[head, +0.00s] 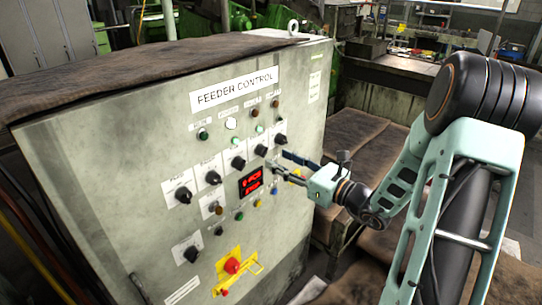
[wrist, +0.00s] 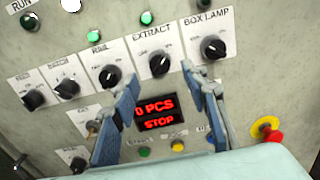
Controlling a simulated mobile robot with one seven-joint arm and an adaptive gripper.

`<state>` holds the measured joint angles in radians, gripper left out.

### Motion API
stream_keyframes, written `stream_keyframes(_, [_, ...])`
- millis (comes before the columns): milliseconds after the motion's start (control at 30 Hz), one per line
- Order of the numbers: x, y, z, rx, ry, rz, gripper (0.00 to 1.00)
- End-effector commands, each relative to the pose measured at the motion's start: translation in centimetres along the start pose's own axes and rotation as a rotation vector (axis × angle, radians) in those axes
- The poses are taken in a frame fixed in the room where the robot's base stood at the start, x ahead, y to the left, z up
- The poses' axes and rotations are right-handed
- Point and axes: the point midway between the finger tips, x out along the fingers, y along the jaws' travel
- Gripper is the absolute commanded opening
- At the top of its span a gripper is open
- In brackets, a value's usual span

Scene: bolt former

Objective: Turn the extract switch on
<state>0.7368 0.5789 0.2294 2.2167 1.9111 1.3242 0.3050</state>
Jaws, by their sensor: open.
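The extract switch is a black rotary knob on a white label plate. It sits in the row of knobs on the feeder control panel, seen in the wrist view (wrist: 160,64) and in the head view (head: 261,150). It carries a light pointer mark, whose exact direction is hard to tell. My gripper (head: 277,168) is open and empty in front of the panel, just below the extract knob. In the wrist view its two blue-grey fingers (wrist: 159,80) stand apart, with the knob showing above and between their tips. No contact with the knob is visible.
The box lamp knob (wrist: 213,48) is close on the right, the rail knob (wrist: 110,76) on the left. A red display (wrist: 156,112) reading "0 PCS STOP" lies below. A red knob on a yellow plate (head: 232,265) is lower on the panel. Benches stand right of the cabinet.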

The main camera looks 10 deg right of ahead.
Motion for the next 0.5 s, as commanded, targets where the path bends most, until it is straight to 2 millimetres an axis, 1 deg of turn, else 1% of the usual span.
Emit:
stream_keyframes(33, [-1.3, -0.1, 0.0, 0.002, 0.0, -0.004, 0.41])
stream_keyframes(200, [-4.5, 0.0, 0.0, 0.001, 0.0, -0.002, 0.41])
stream_keyframes(333, [-6.0, 0.0, 0.0, 0.001, 0.0, -0.001, 0.41])
stream_keyframes(500, [-6.8, 0.1, 0.0, 0.002, -0.001, 0.001, 0.41])
